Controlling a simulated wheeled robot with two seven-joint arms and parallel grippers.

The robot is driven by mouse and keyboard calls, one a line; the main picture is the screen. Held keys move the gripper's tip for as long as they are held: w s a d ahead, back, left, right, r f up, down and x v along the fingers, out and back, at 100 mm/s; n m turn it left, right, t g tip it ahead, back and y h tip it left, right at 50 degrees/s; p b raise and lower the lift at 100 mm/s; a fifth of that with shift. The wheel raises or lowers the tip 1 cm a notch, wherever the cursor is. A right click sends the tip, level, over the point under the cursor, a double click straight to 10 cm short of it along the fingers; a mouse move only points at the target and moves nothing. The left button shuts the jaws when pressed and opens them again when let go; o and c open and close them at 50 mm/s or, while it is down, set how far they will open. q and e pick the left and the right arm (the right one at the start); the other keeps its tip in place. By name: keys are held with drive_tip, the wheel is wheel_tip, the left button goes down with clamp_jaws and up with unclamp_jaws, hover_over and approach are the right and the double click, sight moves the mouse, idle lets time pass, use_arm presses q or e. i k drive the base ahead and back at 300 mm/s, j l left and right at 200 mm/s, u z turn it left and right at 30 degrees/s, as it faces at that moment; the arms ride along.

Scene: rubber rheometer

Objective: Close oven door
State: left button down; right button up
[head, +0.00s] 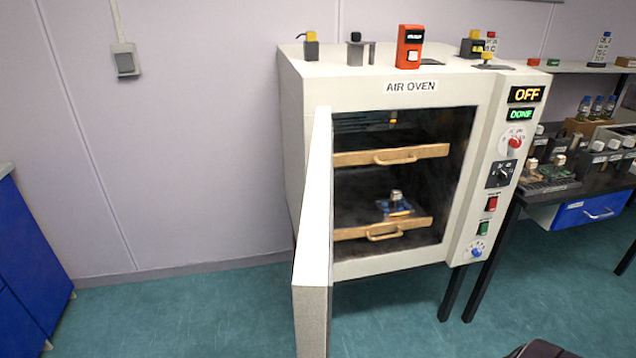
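The air oven (290,120) is a cream box with an "AIR OVEN" label on its front. Its door (313,240) is hinged at the left and stands wide open, swung out toward me and seen nearly edge-on. Inside are an upper wooden shelf (350,158) and a lower wooden shelf (350,233), each with a handle. A small item with blue and metal parts (397,207) sits on the lower shelf. The panel display (527,94) reads OFF, and a green one below reads DONE. Neither gripper is visible. A dark shape at the bottom edge is unclear.
Several small devices stand on the oven top, including an orange-red one (409,47). A dark bench (575,190) with bottles, blocks and a blue drawer (590,210) is at the right. A blue cabinet (30,270) is at the left. The green floor (190,315) left of the door is clear.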

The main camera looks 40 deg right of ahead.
sight(312, 277)
drive_tip(key=i+z, duration=0.2)
drive_tip(key=z, duration=0.25)
drive_tip(key=i+j+z, duration=0.15)
drive_tip(key=z, duration=0.3)
drive_tip(key=i+j+z, duration=0.15)
drive_tip(key=z, duration=0.3)
drive_tip(key=i+j+z, duration=0.15)
drive_tip(key=j+z, duration=0.15)
drive_tip(key=z, duration=0.2)
